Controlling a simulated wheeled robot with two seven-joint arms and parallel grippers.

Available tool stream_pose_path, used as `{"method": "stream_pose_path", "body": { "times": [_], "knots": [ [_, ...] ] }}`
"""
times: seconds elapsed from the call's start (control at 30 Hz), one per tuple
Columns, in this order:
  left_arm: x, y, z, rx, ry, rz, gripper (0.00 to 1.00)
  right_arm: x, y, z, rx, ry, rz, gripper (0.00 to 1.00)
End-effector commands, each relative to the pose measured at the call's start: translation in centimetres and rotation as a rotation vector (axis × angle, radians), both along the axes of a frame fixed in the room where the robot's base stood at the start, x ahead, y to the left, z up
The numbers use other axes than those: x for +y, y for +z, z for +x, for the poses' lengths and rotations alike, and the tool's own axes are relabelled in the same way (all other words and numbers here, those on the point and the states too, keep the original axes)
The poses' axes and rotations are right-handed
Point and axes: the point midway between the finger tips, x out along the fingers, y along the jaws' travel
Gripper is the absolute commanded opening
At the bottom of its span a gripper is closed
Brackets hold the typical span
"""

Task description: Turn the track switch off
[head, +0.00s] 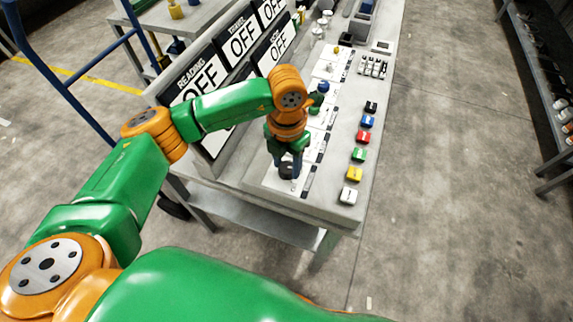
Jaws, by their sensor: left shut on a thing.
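My left gripper (288,163) points down at the near end of a grey bench. Its fingers are shut on a dark round knob (287,173) on a white labelled panel (273,184). The gripper hides part of the knob, so I cannot tell which way it is turned. Farther along the panel are a blue knob (322,87) and a green knob (315,109), partly behind my wrist. I cannot read which label is the track switch. Upright signs, one reading "READING OFF" (200,84), stand along the bench's left side. My right gripper is not in view.
Coloured blocks, including white (348,196), yellow (354,174) and red (363,137), line the bench's right side. A blue cart rail (75,95) stands at left. Open concrete floor (450,170) lies right of the bench, with a shelf (540,75) beyond.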

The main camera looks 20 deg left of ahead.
Motion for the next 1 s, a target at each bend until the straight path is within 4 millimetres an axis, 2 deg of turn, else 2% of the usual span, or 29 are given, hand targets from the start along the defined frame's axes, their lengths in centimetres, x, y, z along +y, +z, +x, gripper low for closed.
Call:
{"method": "stream_pose_path", "body": {
  "times": [0.5, 1.0],
  "knots": [
    [0.0, 0.0, 0.1, -0.003, 0.41, -0.002, 0.0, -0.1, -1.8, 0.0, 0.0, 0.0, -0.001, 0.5],
    [0.0, 0.1, 0.1, -0.003, 0.558, -0.001, 0.0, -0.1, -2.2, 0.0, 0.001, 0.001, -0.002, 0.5]
  ]
}}
